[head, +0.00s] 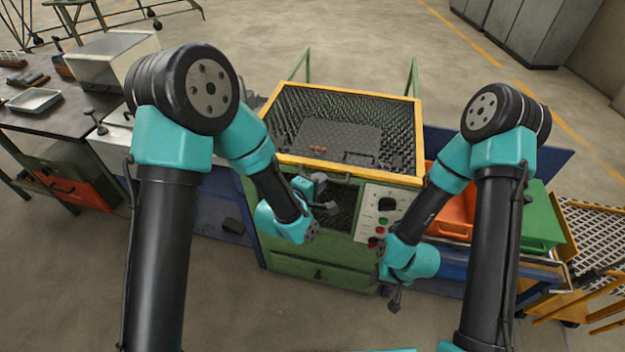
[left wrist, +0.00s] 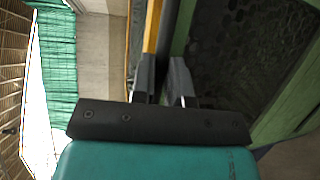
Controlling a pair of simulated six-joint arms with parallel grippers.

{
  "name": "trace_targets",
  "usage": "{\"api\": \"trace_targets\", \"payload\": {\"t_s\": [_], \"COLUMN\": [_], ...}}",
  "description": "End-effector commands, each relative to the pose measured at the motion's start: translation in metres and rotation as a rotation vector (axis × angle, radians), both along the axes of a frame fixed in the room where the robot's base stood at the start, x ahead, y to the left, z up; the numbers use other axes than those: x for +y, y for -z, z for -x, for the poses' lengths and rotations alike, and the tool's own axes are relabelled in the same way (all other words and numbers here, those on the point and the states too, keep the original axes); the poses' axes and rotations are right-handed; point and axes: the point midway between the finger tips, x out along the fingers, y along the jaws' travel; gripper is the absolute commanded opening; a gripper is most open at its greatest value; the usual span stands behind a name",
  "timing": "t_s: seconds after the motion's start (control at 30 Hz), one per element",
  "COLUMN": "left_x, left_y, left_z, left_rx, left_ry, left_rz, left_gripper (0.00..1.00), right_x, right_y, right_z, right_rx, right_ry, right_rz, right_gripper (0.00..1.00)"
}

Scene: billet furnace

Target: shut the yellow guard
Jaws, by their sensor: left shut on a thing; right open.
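The yellow guard (head: 345,170) is a yellow-edged frame with dark mesh on the green furnace (head: 310,275). I cannot tell from here how far it is open; a dark opening shows below its front edge. My left gripper (head: 329,208) is in front of this edge. In the left wrist view its fingers (left wrist: 164,80) are closed around a part that seems to belong to the guard, and a yellow strip of the guard (left wrist: 153,25) runs up beside them. The gripped part is mostly hidden. My right gripper (head: 394,296) is open, low in front of the furnace's right side.
A control panel (head: 378,215) with a black knob and coloured buttons is right of the opening. Orange (head: 454,214) and green (head: 541,222) bins stand to the right, by a yellow cart (head: 590,240). A workbench (head: 60,113) stands at the left.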

Motion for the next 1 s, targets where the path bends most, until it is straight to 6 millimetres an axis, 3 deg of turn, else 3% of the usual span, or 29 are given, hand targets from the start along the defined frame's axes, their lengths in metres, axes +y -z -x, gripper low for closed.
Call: {"api": "trace_targets", "payload": {"t_s": [0.13, 0.17, 0.4, 0.77, 1.0], "left_x": [0.001, 0.001, 0.001, 0.002, 0.012], "left_y": [0.001, 0.001, 0.001, 0.000, -0.005], "left_z": [0.003, 0.003, 0.002, 0.005, 0.027], "left_rx": [0.006, 0.006, 0.005, 0.004, 0.005], "left_ry": [0.002, 0.002, 0.001, 0.002, 0.017], "left_rz": [-0.003, -0.003, -0.002, -0.001, -0.001], "left_gripper": [0.00, 0.18, 0.40, 0.40, 0.40], "right_x": [0.000, 0.000, 0.000, 0.000, 0.000], "right_y": [0.000, 0.000, 0.000, 0.000, 0.000], "right_z": [0.000, 0.000, 0.000, 0.000, 0.000], "right_rx": [0.000, 0.000, 0.000, 0.000, 0.000], "right_ry": [0.000, 0.000, 0.000, 0.000, 0.000], "right_rz": [0.000, 0.000, 0.000, 0.000, 0.000], "right_gripper": [0.43, 0.43, 0.43, 0.43, 0.43]}}
